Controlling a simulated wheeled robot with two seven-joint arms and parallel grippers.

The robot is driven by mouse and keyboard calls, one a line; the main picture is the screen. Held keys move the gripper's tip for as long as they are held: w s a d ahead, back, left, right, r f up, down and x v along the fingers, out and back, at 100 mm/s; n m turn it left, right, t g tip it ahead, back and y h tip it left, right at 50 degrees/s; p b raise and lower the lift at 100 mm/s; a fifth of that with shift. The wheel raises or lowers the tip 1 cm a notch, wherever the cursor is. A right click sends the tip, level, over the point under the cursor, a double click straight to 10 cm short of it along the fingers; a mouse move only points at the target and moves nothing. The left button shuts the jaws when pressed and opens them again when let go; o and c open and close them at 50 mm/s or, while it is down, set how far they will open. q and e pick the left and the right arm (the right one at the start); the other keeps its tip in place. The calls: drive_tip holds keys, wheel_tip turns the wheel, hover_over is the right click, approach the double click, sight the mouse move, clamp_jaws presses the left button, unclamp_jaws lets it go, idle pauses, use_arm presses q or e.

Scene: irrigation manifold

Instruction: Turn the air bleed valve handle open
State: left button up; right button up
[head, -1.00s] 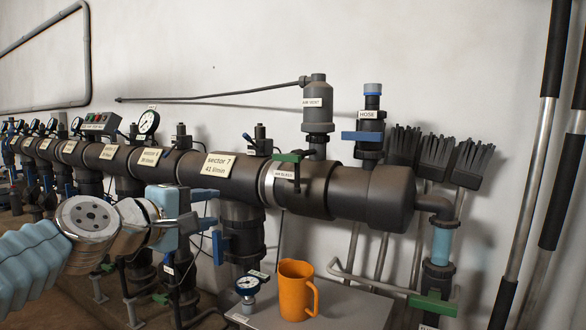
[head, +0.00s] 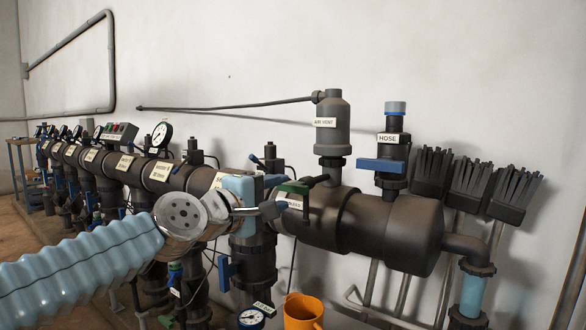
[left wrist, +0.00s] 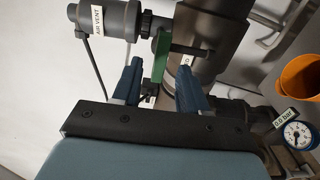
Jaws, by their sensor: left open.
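The air bleed valve's green handle (head: 292,187) sits on the dark main pipe, with a white label partly hidden below it. In the left wrist view the green handle (left wrist: 161,54) runs along the picture's upright direction, with a dark stub beside it. My left gripper (head: 274,196) is open and close to the handle's left side in the head view. In the left wrist view the two blue fingers of my left gripper (left wrist: 162,72) stand on either side of the handle's lower end, with gaps showing. My right gripper is not in view.
The air vent (head: 329,125) stands just behind the handle. The hose valve with a blue handle (head: 382,165) is to its right. An orange jug (head: 303,313) and a pressure gauge (head: 250,318) are below.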

sight(290, 189)
use_arm(q)
drive_tip(key=p+x, duration=0.2)
drive_tip(key=x, duration=0.2)
drive_tip(key=shift+w+d+r, duration=0.1)
drive_tip(key=shift+w+r, duration=0.1)
drive_tip(key=shift+w+d+f, duration=0.2)
drive_tip(key=shift+w+d, duration=0.1)
drive_tip(key=shift+w, duration=0.05)
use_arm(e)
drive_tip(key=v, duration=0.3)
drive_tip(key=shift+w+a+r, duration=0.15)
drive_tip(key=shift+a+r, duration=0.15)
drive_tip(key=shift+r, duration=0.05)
use_arm(q)
clamp_jaws()
